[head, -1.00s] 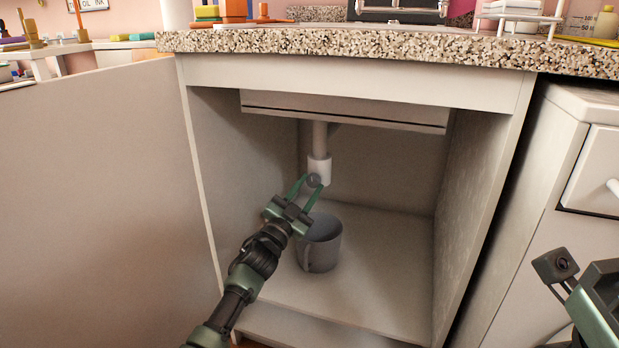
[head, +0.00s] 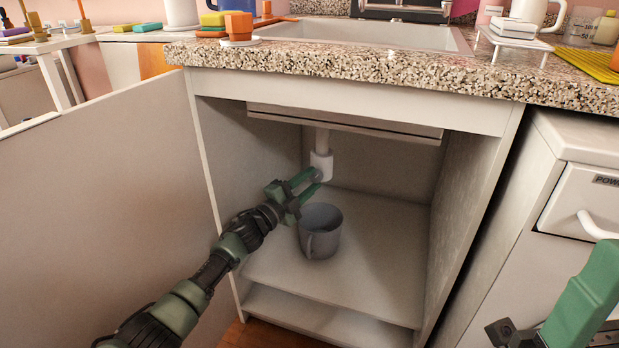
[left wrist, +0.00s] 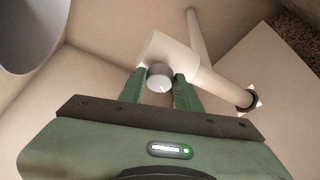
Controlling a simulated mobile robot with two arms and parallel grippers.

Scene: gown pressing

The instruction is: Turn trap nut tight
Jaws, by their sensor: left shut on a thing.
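The white drain trap (head: 321,161) hangs from the sink pipe inside the open cabinet. My left gripper (head: 317,175) reaches in from the left, at the trap's lower end. In the left wrist view, my left gripper (left wrist: 160,78) has its two green fingers on either side of a round grey trap nut (left wrist: 160,74), shut on it beside the white trap body (left wrist: 166,48). The fingers mostly hide the nut in the head view. My right arm (head: 585,300) shows at the lower right; its fingers are not clear enough to tell their state.
The cabinet door (head: 90,200) stands open at the left. The speckled countertop (head: 350,70) is overhead, and a white drawer unit (head: 580,200) is at the right.

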